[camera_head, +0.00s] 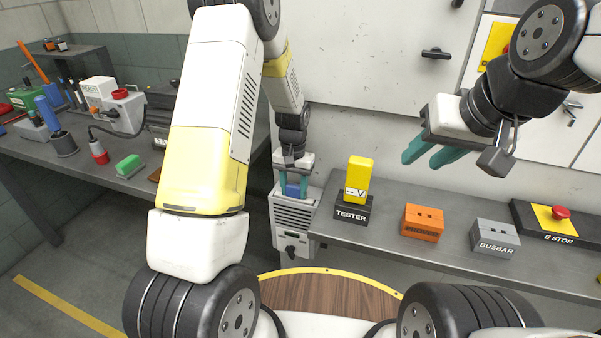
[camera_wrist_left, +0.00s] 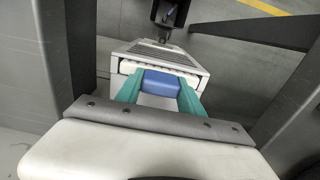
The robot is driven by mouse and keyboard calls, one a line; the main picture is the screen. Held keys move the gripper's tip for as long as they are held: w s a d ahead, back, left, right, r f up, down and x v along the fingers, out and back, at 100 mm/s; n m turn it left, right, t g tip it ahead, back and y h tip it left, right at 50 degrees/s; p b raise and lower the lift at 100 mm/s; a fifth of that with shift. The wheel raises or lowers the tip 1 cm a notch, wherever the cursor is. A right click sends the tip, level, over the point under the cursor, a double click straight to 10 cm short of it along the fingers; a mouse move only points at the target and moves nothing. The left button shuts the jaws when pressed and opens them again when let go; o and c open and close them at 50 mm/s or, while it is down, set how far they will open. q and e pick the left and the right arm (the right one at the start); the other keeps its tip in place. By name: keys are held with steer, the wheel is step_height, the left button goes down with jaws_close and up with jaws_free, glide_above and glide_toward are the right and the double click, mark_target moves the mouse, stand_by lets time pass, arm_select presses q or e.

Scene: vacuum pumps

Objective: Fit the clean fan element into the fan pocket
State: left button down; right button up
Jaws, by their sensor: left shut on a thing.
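My left gripper (camera_head: 292,190) is shut on a blue block, the fan element (camera_head: 293,190), at the top of a pale grey vented unit (camera_head: 293,216). In the left wrist view, the teal fingers (camera_wrist_left: 162,92) grip the blue fan element (camera_wrist_left: 161,83) from both sides. It is at the light-rimmed opening of the unit (camera_wrist_left: 185,56), which looks like the fan pocket. I cannot tell how deep the element sits in it. My right gripper (camera_head: 421,160) is raised above the right bench, open and empty.
The right bench holds a yellow tester (camera_head: 358,181), an orange block (camera_head: 422,223), a grey busbar block (camera_head: 494,238) and an emergency stop (camera_head: 560,213). The left bench (camera_head: 120,180) carries a green-topped block (camera_head: 129,166) and several tools. The unit stands close beside the right bench.

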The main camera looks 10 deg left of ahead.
arm_select(q)
steer(key=shift+f, duration=0.15)
stand_by(0.5)
steer(key=c, duration=0.7)
jaws_free()
steer(key=shift+o, duration=0.2)
step_height(320, 180, up, 8)
steer(key=shift+f, duration=0.15)
steer(key=s+a+r+t+h, duration=0.15)
steer(key=s+r, duration=0.25)
steer(key=r, duration=0.6)
steer(key=s+r+t, duration=0.2)
steer(key=s+r, duration=0.4)
steer(key=s, duration=0.4)
steer(key=s+a+r+n+t, duration=0.1)
steer(key=s+r+t, duration=0.1)
steer(key=s+r, duration=0.5)
steer(key=s, duration=0.3)
steer(key=shift+n+t+h, duration=0.3)
steer(key=shift+t+h, duration=0.05)
